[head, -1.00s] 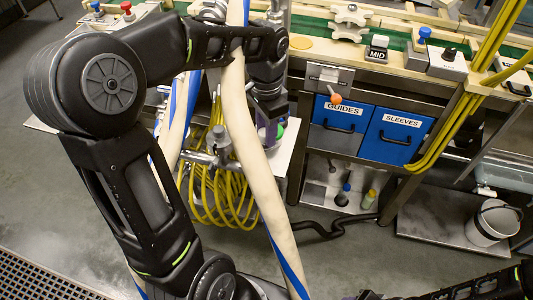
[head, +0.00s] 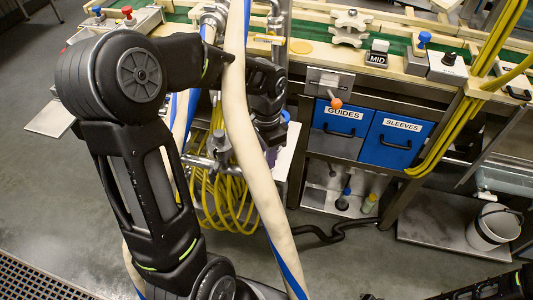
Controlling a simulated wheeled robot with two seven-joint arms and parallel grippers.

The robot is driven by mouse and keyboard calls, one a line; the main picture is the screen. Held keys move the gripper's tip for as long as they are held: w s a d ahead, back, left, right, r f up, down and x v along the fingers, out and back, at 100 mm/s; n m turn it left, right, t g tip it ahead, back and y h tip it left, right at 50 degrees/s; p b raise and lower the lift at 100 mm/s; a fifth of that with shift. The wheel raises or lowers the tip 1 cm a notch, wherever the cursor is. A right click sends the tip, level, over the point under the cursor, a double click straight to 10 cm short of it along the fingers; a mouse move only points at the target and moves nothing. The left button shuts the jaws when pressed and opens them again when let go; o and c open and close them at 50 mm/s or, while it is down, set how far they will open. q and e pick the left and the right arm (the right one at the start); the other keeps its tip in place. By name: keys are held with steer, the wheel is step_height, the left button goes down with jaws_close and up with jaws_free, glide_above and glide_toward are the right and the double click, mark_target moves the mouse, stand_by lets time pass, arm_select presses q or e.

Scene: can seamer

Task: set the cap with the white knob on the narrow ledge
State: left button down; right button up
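I cannot pick out the cap with the white knob for certain. A pale knob (head: 380,46) stands above the MID label on the machine's front rail. The narrow ledge is not clear to me either; a pale surface (head: 291,160) shows beside the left gripper, mostly hidden. My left gripper (head: 270,128) points down behind the thick cream hose, near the valves and pipes. Its fingers are dark and partly hidden, with a purple part near them, so I cannot tell if they are open or hold anything. My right gripper (head: 368,297) barely shows at the bottom edge.
The cream hose (head: 238,130) crosses in front of my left arm. Coiled yellow hose (head: 225,195) hangs below. Blue drawers GUIDES (head: 343,118) and SLEEVES (head: 396,140) stand to the right. Bottles sit on the low shelf, and a white bucket (head: 493,228) stands at right.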

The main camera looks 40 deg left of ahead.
arm_select(q)
steer(key=shift+f, duration=0.15)
steer(key=c, duration=1.1)
jaws_free()
steer(key=shift+r, duration=0.2)
step_height(320, 180, up, 12)
steer(key=shift+r, duration=0.1)
